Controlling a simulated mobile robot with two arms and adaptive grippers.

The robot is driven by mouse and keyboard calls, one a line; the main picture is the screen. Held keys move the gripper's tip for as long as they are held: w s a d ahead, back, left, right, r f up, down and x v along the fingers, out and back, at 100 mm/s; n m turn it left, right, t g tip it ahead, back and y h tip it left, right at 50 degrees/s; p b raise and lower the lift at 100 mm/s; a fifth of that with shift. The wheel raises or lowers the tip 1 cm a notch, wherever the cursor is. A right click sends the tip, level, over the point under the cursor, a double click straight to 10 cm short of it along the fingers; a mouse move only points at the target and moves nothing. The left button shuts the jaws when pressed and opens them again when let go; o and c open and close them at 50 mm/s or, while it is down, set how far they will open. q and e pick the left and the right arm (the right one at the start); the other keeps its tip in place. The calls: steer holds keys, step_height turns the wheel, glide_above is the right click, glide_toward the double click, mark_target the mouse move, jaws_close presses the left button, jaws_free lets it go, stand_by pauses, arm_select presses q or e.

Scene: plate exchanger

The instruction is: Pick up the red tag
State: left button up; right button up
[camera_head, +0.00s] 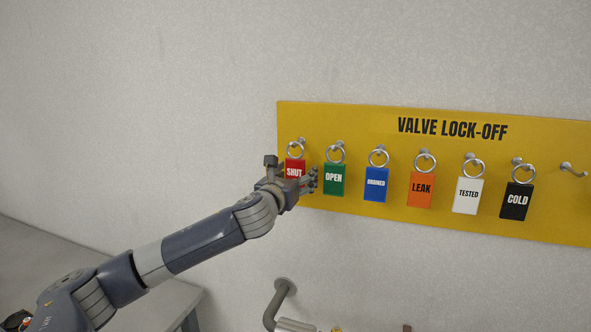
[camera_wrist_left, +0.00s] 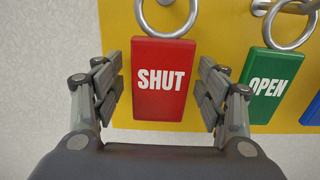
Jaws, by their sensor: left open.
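The red tag (camera_head: 295,171), marked SHUT, hangs by a metal ring from the leftmost hook of the yellow board (camera_head: 450,223). In the left wrist view the red tag (camera_wrist_left: 160,100) fills the space between the fingers, with its ring above it. My left gripper (camera_head: 293,172) is open in front of the board. Its fingers (camera_wrist_left: 162,92) stand on both sides of the tag, with small gaps on each side. The lower part of the tag is hidden by the gripper in the head view. My right gripper is not in view.
The green OPEN tag (camera_head: 334,179) hangs close to the right of my left gripper. Blue (camera_head: 376,184), orange (camera_head: 421,190), white (camera_head: 467,195) and black (camera_head: 515,201) tags follow along the board. A bare hook (camera_head: 573,169) is at the far right. A grey pipe (camera_head: 281,299) is below.

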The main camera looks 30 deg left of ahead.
arm_select(q)
steer(key=shift+s, duration=0.15)
steer(key=shift+c, duration=1.4)
steer(key=shift+r, duration=0.1)
steer(key=c, duration=0.8)
steer(key=shift+c, duration=0.2)
steer(key=shift+r+b, duration=0.35)
steer(key=shift+r, duration=0.35)
steer(key=b+v, duration=0.6)
steer(key=v, duration=1.2)
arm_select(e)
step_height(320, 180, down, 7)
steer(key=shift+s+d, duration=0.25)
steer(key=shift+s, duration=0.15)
arm_select(q)
steer(key=shift+a, duration=0.1)
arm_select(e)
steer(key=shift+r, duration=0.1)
